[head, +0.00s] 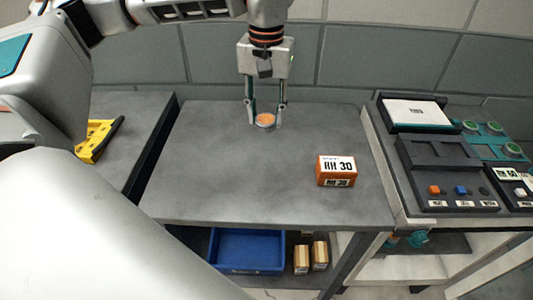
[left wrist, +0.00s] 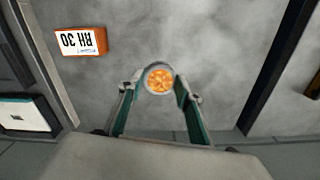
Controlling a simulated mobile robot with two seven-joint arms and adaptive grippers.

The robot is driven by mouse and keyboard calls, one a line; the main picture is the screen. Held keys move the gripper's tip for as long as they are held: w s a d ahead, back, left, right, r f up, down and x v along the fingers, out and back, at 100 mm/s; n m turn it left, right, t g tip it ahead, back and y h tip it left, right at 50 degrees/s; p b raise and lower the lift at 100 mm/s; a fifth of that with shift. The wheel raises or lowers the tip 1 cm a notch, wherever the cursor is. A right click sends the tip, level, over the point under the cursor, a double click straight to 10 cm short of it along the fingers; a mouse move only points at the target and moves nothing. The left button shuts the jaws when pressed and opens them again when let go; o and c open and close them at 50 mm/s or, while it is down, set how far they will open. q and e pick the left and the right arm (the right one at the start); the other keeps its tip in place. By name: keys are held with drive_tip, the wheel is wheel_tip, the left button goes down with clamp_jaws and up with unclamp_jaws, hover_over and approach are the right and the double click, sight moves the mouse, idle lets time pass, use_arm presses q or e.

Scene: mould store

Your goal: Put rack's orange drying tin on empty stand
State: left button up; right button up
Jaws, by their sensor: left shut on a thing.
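My left gripper (head: 265,118) comes down over the middle table from the back, and its two fingers are shut around a small round tin (head: 265,124) with orange contents. The left wrist view shows the tin (left wrist: 159,78) between the fingertips of my left gripper (left wrist: 157,92), its open top facing the camera. The tin is at or just above the tabletop; I cannot tell if it touches. I cannot make out for sure which thing is the rack or the empty stand. My right gripper is not in view.
An orange and white box marked RH 30 (head: 336,171) sits on the grey table (head: 220,180). A dark unit (head: 440,155) and a teal holder with green round pieces (head: 494,142) stand on the right bench. A yellow tool (head: 98,138) lies left. A blue bin (head: 246,250) sits below.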

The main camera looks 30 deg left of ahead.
sight(266, 164)
use_arm(q)
wheel_tip(266, 164, down, 13)
drive_tip(key=shift+f+b, duration=0.15)
drive_tip(key=shift+b, duration=0.5)
drive_tip(key=shift+f, duration=0.1)
drive_tip(key=o, duration=1.1)
